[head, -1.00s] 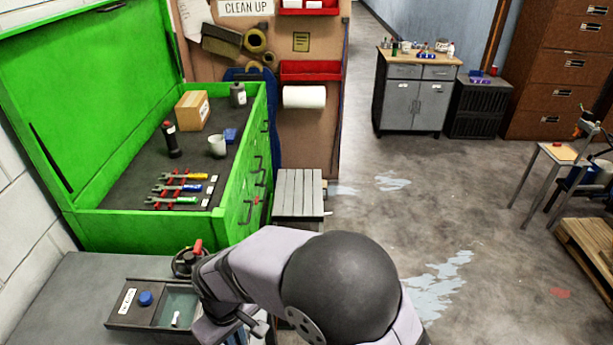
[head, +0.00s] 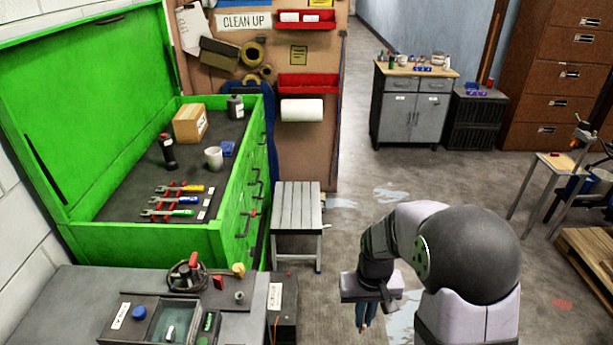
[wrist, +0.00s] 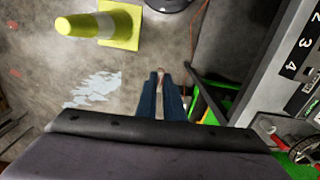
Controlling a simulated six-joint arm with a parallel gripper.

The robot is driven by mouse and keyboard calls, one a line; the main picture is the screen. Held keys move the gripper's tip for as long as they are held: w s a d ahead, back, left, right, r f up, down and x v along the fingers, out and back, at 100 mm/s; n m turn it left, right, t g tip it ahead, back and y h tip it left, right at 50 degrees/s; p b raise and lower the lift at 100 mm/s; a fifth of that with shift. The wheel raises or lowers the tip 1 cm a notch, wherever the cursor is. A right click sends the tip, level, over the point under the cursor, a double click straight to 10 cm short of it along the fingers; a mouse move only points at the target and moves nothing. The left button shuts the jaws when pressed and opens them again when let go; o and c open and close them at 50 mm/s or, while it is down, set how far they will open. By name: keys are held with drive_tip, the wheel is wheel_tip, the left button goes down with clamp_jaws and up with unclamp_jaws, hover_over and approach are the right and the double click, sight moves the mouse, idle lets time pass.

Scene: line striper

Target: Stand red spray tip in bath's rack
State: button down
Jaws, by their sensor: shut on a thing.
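My gripper (head: 366,315) hangs over open floor to the right of the grey bench, with its fingers pointing down. A pale piece (head: 170,333) shows in the liquid part. I cannot make out the rack's slots.
A black wheel-like fixture (head: 187,277) with a red handle stands behind the bath. A red piece (head: 218,283) and a yellow piece (head: 239,270) are near it. A numbered panel (wrist: 291,65) lies right in the wrist view. A yellow cone (wrist: 112,25) lies on the floor.

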drive_tip(key=shift+d, duration=0.7)
drive_tip(key=shift+a, duration=0.1)
drive_tip(key=s+a+r+n+b, duration=0.15)
drive_tip(key=a+n, duration=0.25)
drive_tip(key=a, duration=0.9)
drive_tip(key=s+a+r+n+b, duration=0.1)
drive_tip(key=s+a+n, duration=0.2)
drive_tip(key=a, duration=1)
drive_tip(key=s+a+r+n, duration=0.3)
drive_tip(key=s+a+r, duration=0.15)
drive_tip(key=a, duration=0.45)
drive_tip(key=shift+m, duration=0.7)
drive_tip(key=shift+s+d+r, duration=0.4)
drive_tip(key=shift+d+r, duration=0.15)
drive_tip(key=shift+r, duration=0.15)
drive_tip(key=shift+s+d+r, duration=0.35)
drive_tip(key=shift+d+r, duration=0.15)
drive_tip(key=shift+r, duration=0.25)
drive_tip(key=shift+s+d+r, duration=0.4)
drive_tip(key=shift+d+r, duration=0.15)
drive_tip(key=shift+r, duration=0.15)
